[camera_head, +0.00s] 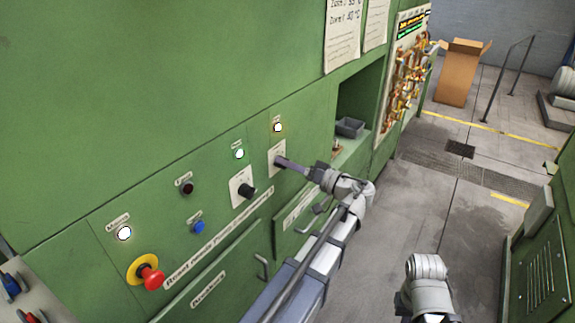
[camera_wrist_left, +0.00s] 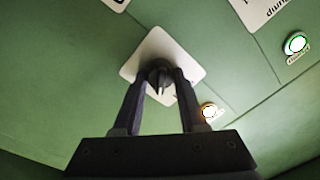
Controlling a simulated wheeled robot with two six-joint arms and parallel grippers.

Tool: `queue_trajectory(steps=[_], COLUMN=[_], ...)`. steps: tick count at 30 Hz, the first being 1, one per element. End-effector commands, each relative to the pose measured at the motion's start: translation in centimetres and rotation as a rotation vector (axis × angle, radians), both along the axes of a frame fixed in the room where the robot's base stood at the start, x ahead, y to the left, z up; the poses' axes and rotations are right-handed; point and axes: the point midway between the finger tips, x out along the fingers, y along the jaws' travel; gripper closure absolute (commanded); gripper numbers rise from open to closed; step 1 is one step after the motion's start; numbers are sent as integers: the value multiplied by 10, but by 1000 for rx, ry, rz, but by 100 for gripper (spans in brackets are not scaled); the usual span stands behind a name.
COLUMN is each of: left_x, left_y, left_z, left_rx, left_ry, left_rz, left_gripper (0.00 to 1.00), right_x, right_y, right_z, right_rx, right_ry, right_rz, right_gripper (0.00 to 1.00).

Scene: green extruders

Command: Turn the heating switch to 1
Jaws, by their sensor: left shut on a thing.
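The switch that my left gripper holds is a black rotary knob (camera_wrist_left: 159,78) on a white square plate (camera_wrist_left: 135,66) on the green panel. My left gripper (camera_head: 282,162) reaches that plate (camera_head: 272,150) in the head view and hides the knob there. In the left wrist view its two dark fingers (camera_wrist_left: 160,88) are shut on the knob, one on each side. The plate's markings are too small to read. A second black knob (camera_head: 247,191) on a white plate sits to the left. My right gripper does not show; only part of my right arm is visible at the lower right.
A red emergency stop (camera_head: 152,278), a blue button (camera_head: 198,227) and a dark button (camera_head: 187,188) lie further left. A grey tray (camera_head: 349,127) sits in a recess. The floor aisle at right is open.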

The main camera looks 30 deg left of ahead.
Motion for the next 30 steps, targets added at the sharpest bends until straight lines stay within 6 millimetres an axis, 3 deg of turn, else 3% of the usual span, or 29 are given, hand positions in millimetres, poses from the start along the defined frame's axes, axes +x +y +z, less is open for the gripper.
queue_trajectory(steps=[10,25,26,30], left_x=[0,0,0,0], left_y=[0,0,0,0], left_z=[-1,-1,-1,0], left_rx=[7,9,9,9], left_ry=[106,119,119,118], left_rz=[-1,-1,-1,0], left_gripper=[100,100,55,40], right_x=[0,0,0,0], right_y=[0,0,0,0], right_z=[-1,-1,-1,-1], right_rx=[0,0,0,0], right_ry=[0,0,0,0], right_rz=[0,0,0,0], right_gripper=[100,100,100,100])
